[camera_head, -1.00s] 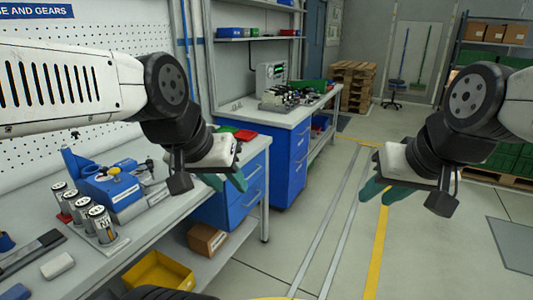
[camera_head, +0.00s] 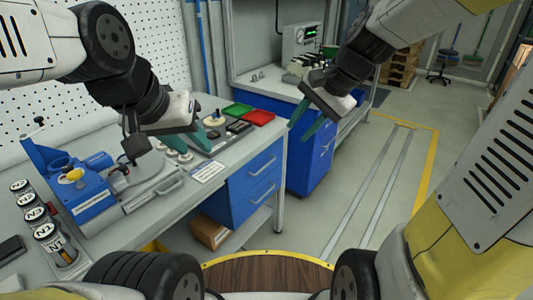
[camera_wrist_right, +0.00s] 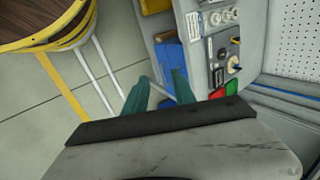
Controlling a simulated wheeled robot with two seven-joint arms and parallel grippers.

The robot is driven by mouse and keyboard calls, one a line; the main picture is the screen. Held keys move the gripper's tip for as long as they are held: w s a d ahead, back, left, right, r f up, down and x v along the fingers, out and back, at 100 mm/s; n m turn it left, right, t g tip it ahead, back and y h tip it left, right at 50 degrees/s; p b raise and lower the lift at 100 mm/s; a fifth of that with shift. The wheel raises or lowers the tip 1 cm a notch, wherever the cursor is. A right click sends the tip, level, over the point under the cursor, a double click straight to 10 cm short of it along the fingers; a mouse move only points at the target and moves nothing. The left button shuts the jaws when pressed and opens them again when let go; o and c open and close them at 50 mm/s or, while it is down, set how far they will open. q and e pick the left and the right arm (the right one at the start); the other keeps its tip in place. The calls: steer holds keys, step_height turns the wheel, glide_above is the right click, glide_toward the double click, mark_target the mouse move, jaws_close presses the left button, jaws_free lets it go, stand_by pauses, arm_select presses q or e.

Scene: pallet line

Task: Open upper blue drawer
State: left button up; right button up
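The upper blue drawer (camera_head: 262,168) is at the right end of the near workbench, above a lower blue drawer (camera_head: 252,198). Both look shut, each with a pale bar handle. My right gripper (camera_head: 306,122) is open and empty, its teal fingers pointing down, seen to the right of the drawer and above it. In the right wrist view its fingers (camera_wrist_right: 159,92) are apart, with the blue drawer unit (camera_wrist_right: 170,62) beyond them.
The near bench top (camera_head: 222,158) holds a blue fixture (camera_head: 85,195), labelled cylinders (camera_head: 45,235), a green tray (camera_head: 237,109) and a red tray (camera_head: 259,117). A second blue cabinet (camera_head: 310,165) stands behind. The floor to the right (camera_head: 375,190) is clear.

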steer(key=w+a+f+m+y, duration=0.2)
steer(key=w+f+m+y, duration=0.1)
steer(key=w+f+m, duration=0.55)
steer(key=w+a+f+m+y, duration=0.3)
steer(key=w+f+m, duration=0.4)
steer(key=w, duration=0.3)
steer(key=w+d+f+m+t+y, duration=0.1)
steer(key=w+f+m+t, duration=0.1)
steer(key=w+f+m, duration=0.4)
steer(key=w+d+f+m+t, duration=0.1)
steer(key=w+f+m+t, duration=0.1)
steer(key=f+m, duration=0.6)
steer(key=w+d+f+m+t+y, duration=0.1)
steer(key=w+d+f+m+t, duration=0.1)
steer(key=w+f+m, duration=0.5)
steer(key=w+a+f, duration=0.1)
steer(key=a+f, duration=0.2)
steer(key=a, duration=0.3)
steer(key=shift+a+n, duration=0.15)
steer(key=shift+n, duration=0.3)
jaws_close()
